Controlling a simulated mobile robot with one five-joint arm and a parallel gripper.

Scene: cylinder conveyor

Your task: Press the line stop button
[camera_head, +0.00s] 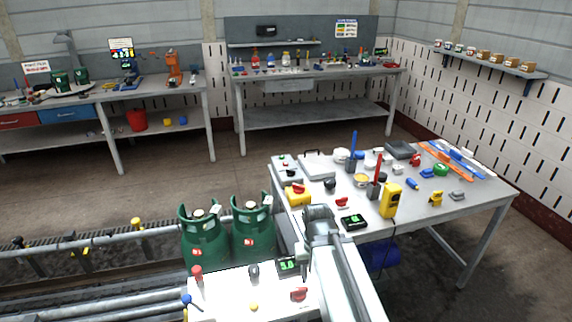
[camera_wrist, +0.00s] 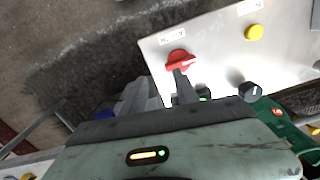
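A white control panel (camera_head: 230,290) lies in front of me with several controls. It has a yellow push button (camera_head: 254,307), a red turn handle (camera_head: 298,295), a black knob (camera_head: 254,271) and a green-lit display (camera_head: 288,265). The wrist view shows the yellow button (camera_wrist: 254,33) at upper right and the red handle (camera_wrist: 178,62) left of it. The labels are too small to read. My gripper (camera_wrist: 183,88) appears as a narrow dark tip just below the red handle; contact is unclear. The yellow button is clear of it. The jaw opening cannot be made out.
Two green gas cylinders (camera_head: 228,232) stand behind the panel, beside the conveyor rails (camera_head: 90,245). A red-topped lever (camera_head: 197,275) and a blue-topped lever (camera_head: 188,300) rise at the panel's left. A cluttered workbench (camera_head: 470,205) stands to the right.

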